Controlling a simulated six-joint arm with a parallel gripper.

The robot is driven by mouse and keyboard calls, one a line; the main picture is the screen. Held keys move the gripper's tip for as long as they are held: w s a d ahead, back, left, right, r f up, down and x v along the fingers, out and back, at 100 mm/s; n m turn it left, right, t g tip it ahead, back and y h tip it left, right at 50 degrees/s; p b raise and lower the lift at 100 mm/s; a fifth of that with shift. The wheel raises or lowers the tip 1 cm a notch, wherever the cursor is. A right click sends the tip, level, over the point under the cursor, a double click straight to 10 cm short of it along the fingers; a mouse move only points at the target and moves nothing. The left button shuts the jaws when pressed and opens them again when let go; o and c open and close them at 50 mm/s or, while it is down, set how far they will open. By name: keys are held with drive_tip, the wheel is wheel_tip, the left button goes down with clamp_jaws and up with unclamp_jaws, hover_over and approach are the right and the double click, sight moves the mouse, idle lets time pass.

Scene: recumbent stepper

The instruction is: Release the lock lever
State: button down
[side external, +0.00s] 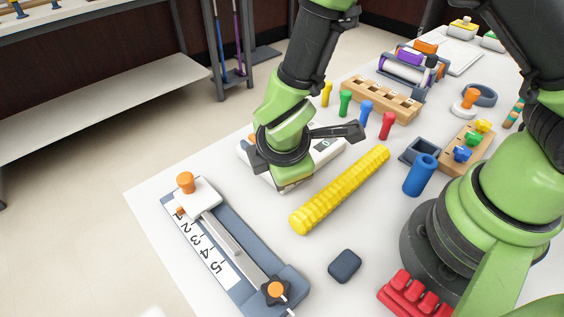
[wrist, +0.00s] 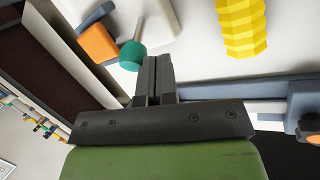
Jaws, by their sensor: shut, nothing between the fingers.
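In the side external view, a blue-grey sliding device (side external: 262,262) lies at the front left of the table, with a numbered strip and a white slider block (side external: 197,205). An orange knob (side external: 185,181) tops the block, and a dark star knob (side external: 276,290) sits at the near end. A white device (side external: 328,150) is partly hidden behind my arm. In the wrist view, my gripper (wrist: 152,82) is shut and empty. A green-capped rod (wrist: 132,55) on a white body shows just beyond its fingertips, beside an orange part (wrist: 99,43). I cannot tell which part is the lock lever.
A yellow ribbed roller (side external: 340,190) lies right of my gripper. A dark block (side external: 344,266), a blue cylinder (side external: 420,176) and a wooden peg board (side external: 382,100) with coloured pegs stand around it. White tabletop is bare between the sliding device and the roller.

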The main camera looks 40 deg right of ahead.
drive_tip(key=shift+d+r, duration=0.35)
drive_tip(key=shift+d, duration=0.15)
idle(0.4)
drive_tip(key=d, duration=0.2)
drive_tip(key=d+r, duration=0.1)
drive_tip(key=d, duration=0.1)
drive_tip(key=shift+d, duration=0.15)
idle(0.4)
drive_tip(key=shift+r, duration=0.75)
